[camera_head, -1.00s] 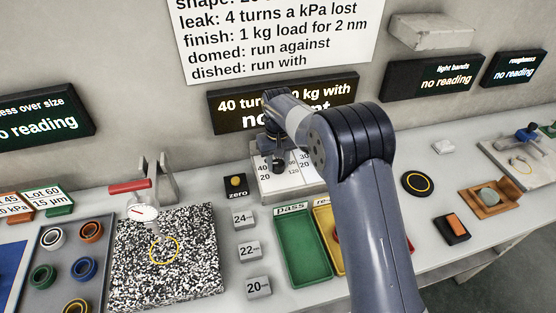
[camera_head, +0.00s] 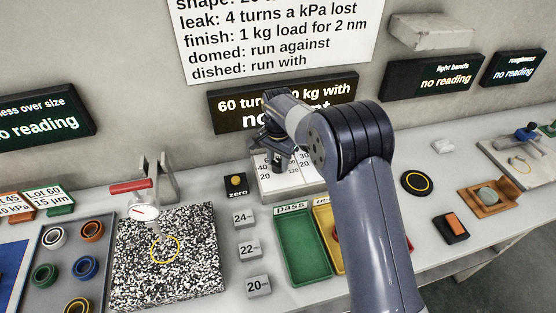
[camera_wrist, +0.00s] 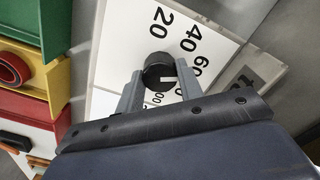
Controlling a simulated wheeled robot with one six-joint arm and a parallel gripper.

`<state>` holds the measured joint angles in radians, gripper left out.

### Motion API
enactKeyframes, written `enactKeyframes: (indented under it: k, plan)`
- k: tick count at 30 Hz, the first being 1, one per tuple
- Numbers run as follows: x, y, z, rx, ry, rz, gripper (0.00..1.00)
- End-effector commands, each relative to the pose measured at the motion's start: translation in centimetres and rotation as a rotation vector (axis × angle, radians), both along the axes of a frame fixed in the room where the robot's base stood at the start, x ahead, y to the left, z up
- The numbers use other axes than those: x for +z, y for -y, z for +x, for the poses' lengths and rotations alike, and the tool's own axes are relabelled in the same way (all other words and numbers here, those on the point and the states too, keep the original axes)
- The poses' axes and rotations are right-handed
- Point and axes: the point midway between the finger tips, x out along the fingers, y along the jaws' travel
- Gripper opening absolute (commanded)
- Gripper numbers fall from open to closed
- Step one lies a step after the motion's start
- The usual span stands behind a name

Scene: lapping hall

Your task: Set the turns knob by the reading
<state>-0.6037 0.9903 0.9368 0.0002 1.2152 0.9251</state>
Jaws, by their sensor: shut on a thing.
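The turns knob (camera_wrist: 158,70) is a black round knob with a short white mark, on a white dial plate (camera_wrist: 124,55) printed with 20, 40, 60 and further numbers. My gripper (camera_wrist: 159,84) is shut on the knob, one finger on each side, in the wrist view. In the head view my gripper (camera_head: 277,149) is over the dial box (camera_head: 292,190), and my arm covers part of it. I cannot tell which number the mark points to. The display (camera_head: 235,106) behind starts with "60 tur"; my arm hides part of its text.
A yellow zero button (camera_head: 236,180) stands left of the dial. In front are the green pass tray (camera_head: 305,254), a yellow tray, and blocks marked 24, 22 (camera_head: 249,250) and 20. A speckled plate (camera_head: 190,275) lies to the left. A rule sheet (camera_head: 270,40) hangs above.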

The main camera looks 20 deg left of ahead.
Motion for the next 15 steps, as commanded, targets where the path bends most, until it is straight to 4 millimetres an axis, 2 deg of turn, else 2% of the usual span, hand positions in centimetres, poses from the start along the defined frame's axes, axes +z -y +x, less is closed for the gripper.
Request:
enactKeyframes:
  k: [15]
  plan:
    - [0.15, -0.03, 0.09, -0.484, 0.004, 0.001, 0.12]
